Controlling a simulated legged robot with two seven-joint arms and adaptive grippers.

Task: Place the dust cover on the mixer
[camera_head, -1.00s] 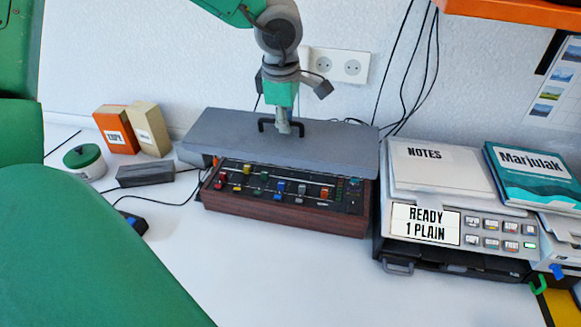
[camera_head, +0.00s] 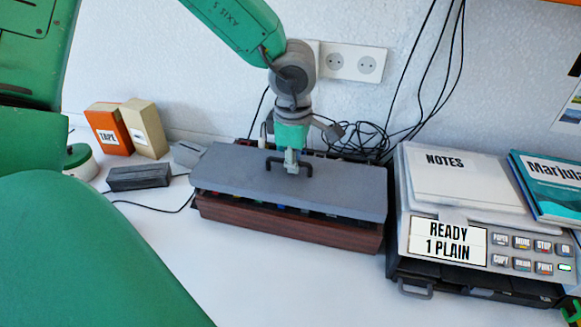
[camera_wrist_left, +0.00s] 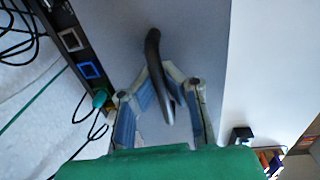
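The dust cover (camera_head: 335,190) is a flat grey lid with a dark loop handle (camera_head: 271,164). It lies over the mixer (camera_head: 285,224), a dark wood box with coloured knobs. A thin row of knobs shows under the cover's front edge, and the mixer's back strip shows behind it. I cannot tell whether the cover touches the mixer. My left gripper (camera_head: 291,163) is at the handle from above. In the left wrist view its fingers (camera_wrist_left: 164,82) close in around the handle (camera_wrist_left: 155,58) and appear shut on it. My right gripper is out of view.
A printer (camera_head: 455,240) with a notes pad stands close to the mixer's right. A dark grey block (camera_head: 139,177), an orange tape box (camera_head: 108,130) and a beige box (camera_head: 146,128) stand left. Loose cables (camera_head: 355,138) lie behind. The table in front is clear.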

